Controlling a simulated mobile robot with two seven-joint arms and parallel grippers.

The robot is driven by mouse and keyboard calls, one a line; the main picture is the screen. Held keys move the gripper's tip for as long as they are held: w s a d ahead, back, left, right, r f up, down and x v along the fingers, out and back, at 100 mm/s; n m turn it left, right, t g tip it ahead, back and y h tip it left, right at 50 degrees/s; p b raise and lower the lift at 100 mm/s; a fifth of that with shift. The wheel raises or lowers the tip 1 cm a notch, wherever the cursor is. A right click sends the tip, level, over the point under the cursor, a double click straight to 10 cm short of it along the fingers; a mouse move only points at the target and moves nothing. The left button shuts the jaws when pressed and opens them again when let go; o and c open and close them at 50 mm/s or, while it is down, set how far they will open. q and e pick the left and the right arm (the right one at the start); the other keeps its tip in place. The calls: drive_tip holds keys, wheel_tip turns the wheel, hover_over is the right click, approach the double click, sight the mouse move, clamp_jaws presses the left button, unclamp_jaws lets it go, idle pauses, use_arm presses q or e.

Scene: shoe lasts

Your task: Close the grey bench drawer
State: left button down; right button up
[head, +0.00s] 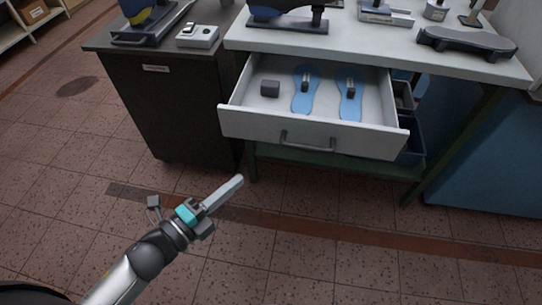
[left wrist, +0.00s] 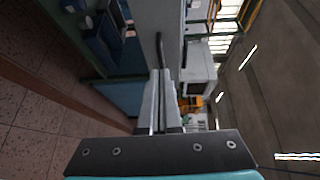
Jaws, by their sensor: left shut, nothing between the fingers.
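The grey bench drawer (head: 262,124) is pulled well out from under the white bench top. Its front has a grey bar handle (head: 307,142). Inside lie two blue sole-shaped pieces (head: 304,98) with dark blocks on them, and a small dark grey block (head: 270,88). My left gripper (head: 238,181) is shut and empty, in front of and to the lower left of the drawer, apart from it. In the left wrist view the shut fingers (left wrist: 160,100) point ahead, with the drawer front and its dark handle (left wrist: 161,49) beyond. My right gripper is not seen.
The white bench (head: 390,45) carries several tools and fixtures. A dark cabinet (head: 165,100) stands left of the drawer. Blue bins (head: 412,140) sit under the bench, right of the drawer. The tiled floor in front is clear.

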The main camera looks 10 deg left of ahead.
use_arm(q)
drive_tip(key=b, duration=0.2)
approach(281, 144)
drive_tip(key=x, duration=0.5)
drive_tip(key=shift+w+d, duration=0.1)
drive_tip(key=shift+d, duration=0.05)
drive_tip(key=shift+w+d, duration=0.35)
drive_tip(key=shift+w, duration=0.3)
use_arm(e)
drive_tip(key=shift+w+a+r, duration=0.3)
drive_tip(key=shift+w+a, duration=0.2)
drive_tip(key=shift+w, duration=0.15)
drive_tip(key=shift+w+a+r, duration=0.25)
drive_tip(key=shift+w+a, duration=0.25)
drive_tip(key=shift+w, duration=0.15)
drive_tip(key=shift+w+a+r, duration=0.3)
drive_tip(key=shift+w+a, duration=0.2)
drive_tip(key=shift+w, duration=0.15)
use_arm(q)
drive_tip(key=shift+w, duration=0.15)
